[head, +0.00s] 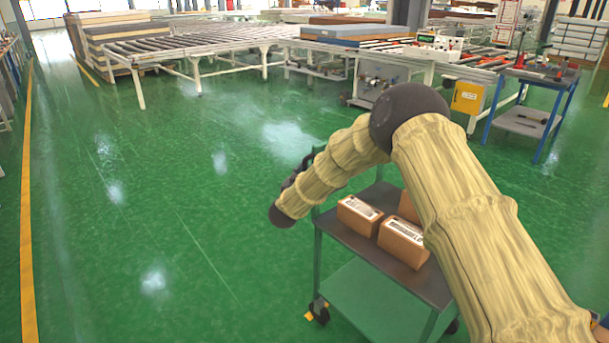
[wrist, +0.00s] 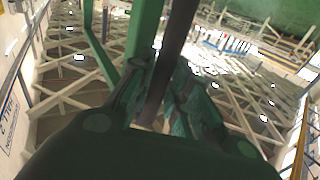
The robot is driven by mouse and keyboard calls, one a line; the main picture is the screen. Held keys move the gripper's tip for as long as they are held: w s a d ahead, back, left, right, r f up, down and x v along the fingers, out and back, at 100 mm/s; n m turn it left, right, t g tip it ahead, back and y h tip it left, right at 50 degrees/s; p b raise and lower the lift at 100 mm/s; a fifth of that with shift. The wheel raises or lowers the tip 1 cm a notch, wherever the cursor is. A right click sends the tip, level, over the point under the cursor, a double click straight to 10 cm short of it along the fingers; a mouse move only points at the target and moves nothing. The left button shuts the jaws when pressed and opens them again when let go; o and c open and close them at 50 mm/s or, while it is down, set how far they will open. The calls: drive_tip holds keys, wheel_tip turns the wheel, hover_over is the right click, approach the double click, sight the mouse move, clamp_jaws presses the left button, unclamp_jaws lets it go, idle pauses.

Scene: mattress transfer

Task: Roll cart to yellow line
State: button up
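The cart (head: 345,235) has a green frame, a dark top tray and a green lower shelf. It stands on the green floor, partly hidden behind my arm. Brown boxes (head: 402,243) with white labels sit on its tray. My gripper (head: 305,168) is at the cart's far left end, by its handle. In the wrist view, a dark handle bar (wrist: 174,50) runs between the fingers, which close around it; a green post (wrist: 146,35) stands beside it. The yellow line (head: 27,215) runs along the floor at the far left of the head view, well apart from the cart.
Open, shiny green floor lies between the cart and the yellow line. Roller conveyor tables (head: 195,48) with stacked slabs stand across the back. A blue-framed workbench (head: 530,92) is at the right. A yellow box (head: 467,98) hangs on the conveyor's side.

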drive_tip(key=shift+w+a, duration=0.15)
drive_tip(key=shift+a, duration=0.1)
drive_tip(key=shift+d, duration=0.1)
drive_tip(key=shift+s+f, duration=0.1)
drive_tip(key=shift+s, duration=0.1)
drive_tip(key=v, duration=1.1)
drive_tip(key=shift+s, duration=0.35)
drive_tip(key=shift+f, duration=0.1)
